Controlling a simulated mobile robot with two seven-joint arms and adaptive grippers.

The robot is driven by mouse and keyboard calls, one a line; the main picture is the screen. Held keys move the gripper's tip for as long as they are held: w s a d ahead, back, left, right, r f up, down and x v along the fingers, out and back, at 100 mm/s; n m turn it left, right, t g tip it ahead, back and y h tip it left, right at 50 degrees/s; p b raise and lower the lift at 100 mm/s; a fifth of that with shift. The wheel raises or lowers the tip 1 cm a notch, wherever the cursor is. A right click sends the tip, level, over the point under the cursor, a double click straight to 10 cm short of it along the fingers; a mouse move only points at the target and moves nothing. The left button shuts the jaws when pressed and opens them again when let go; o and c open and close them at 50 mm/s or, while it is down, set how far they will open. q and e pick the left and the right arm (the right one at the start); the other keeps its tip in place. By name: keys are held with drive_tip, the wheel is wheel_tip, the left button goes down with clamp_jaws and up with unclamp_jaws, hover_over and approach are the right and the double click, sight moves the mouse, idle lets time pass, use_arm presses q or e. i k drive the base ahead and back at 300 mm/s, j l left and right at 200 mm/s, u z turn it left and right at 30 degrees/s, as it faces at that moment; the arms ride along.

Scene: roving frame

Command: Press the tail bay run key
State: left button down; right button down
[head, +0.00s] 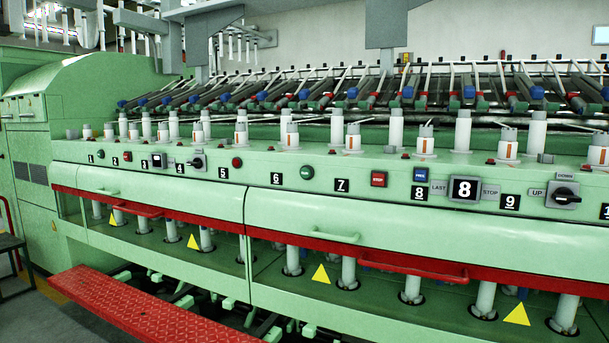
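The green spinning frame carries a row of keys along its front rail. A green round button (306,172) is between plates 6 and 7, and a red round button (237,162) is near plate 5. Farther left are a small green button (115,161) and a red key (127,156). I cannot tell which is the tail bay run key. Neither of my grippers is in view.
A rotary switch (564,196) with UP and DOWN labels is at right; another (197,162) is at left. A red step (152,309) juts out low at front left. Red handles (413,267) protrude below the rail.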

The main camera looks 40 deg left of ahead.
sight(306, 173)
drive_tip(key=i+j+u, duration=0.3)
drive_tip(key=i, duration=0.35)
drive_tip(key=i+u, duration=0.3)
drive_tip(key=i, duration=0.4)
